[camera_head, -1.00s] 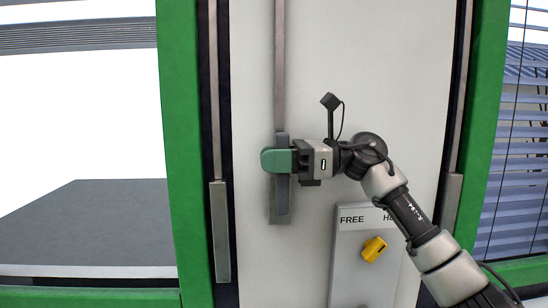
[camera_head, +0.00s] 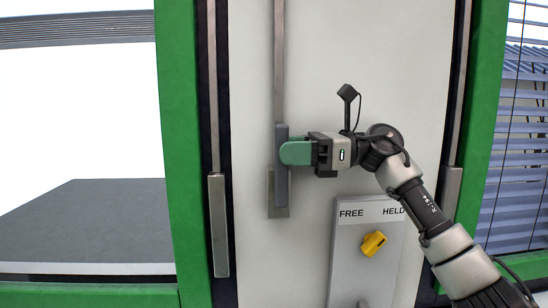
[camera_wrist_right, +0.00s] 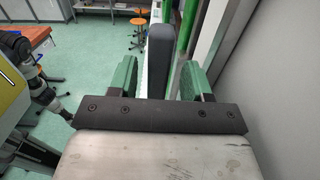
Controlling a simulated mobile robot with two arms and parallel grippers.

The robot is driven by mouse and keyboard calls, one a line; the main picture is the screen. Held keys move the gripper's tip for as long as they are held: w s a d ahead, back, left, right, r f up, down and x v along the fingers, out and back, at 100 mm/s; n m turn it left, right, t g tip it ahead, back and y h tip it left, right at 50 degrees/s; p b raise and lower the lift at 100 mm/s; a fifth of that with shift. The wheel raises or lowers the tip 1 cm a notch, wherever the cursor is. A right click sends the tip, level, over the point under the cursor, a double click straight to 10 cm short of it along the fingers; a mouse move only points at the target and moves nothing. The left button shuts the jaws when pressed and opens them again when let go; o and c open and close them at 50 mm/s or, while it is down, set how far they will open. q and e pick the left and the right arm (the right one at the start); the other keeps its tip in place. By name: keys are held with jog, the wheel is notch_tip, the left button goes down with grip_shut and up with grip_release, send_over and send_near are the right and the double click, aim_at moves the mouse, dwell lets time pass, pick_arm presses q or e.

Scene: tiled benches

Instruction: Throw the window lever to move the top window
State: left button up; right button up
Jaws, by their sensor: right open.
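A dark grey upright lever handle (camera_head: 282,165) stands at the lower end of a vertical metal rod on the pale wall panel. My right gripper (camera_head: 296,152) comes in from the right at the handle's mid-height. Its green fingers overlap the handle's right edge in the head view. In the right wrist view the handle (camera_wrist_right: 160,50) stands between the two spread green fingers (camera_wrist_right: 158,80), with gaps on both sides. My left gripper is not in view.
A plate below right bears a yellow knob (camera_head: 373,243) under the words FREE and HELD. Green window frames (camera_head: 183,150) flank the panel. Metal bars (camera_head: 218,225) hang on its sides. An orange stool (camera_wrist_right: 137,40) stands on the floor behind.

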jog(key=d+b, duration=0.2)
jog(key=d, duration=0.5)
jog(key=shift+d, duration=0.4)
